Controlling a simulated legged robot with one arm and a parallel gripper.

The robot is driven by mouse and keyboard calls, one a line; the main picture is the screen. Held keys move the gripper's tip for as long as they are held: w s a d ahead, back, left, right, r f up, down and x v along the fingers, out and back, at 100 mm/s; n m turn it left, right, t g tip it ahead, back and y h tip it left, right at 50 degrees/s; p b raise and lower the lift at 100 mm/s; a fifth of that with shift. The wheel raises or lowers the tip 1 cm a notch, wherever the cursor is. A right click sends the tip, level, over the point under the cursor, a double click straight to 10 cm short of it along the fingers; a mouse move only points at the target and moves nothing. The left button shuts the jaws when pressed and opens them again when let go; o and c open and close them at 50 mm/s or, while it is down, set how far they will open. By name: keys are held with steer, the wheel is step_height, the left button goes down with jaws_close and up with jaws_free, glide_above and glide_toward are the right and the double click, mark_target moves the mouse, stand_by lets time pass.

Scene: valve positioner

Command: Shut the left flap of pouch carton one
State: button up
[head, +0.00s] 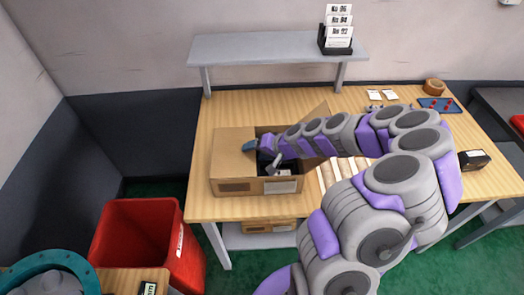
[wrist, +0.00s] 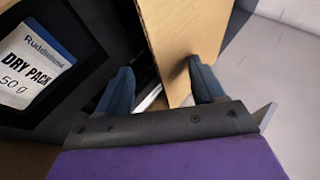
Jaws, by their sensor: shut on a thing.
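The open cardboard carton (head: 257,187) stands on the wooden table in the head view. Its left flap (head: 233,153) looks like a flat brown panel over the left part of the opening; its exact angle is hard to judge. My gripper (head: 251,147) is at this flap's inner edge. In the wrist view, my gripper's blue fingers (wrist: 160,82) stand on either side of the cardboard flap (wrist: 180,40), shut on it. My arm hides part of the carton's right side.
The carton's right flap (head: 318,115) stands up, tilted outward. A grey raised shelf (head: 270,47) with a black card holder (head: 335,46) is behind. A red bin (head: 150,240) stands at the lower left. A blue tray (head: 440,104) and a black box (head: 474,160) lie to the right.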

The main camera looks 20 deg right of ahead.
steer(key=shift+s+f, duration=0.15)
steer(key=shift+f, duration=0.1)
steer(key=shift+s+d+r+p, duration=0.15)
steer(key=shift+d+r+p, duration=0.15)
steer(key=shift+r, duration=0.2)
steer(key=shift+c, duration=0.5)
steer(key=p+v, duration=0.3)
steer(key=v, duration=1.2)
steer(key=shift+d+r, duration=0.1)
steer(key=shift+c, duration=0.8)
steer(key=shift+s+d+r, duration=0.1)
steer(key=shift+s+r, duration=0.15)
steer(key=shift+r, duration=0.2)
steer(key=shift+d, duration=0.25)
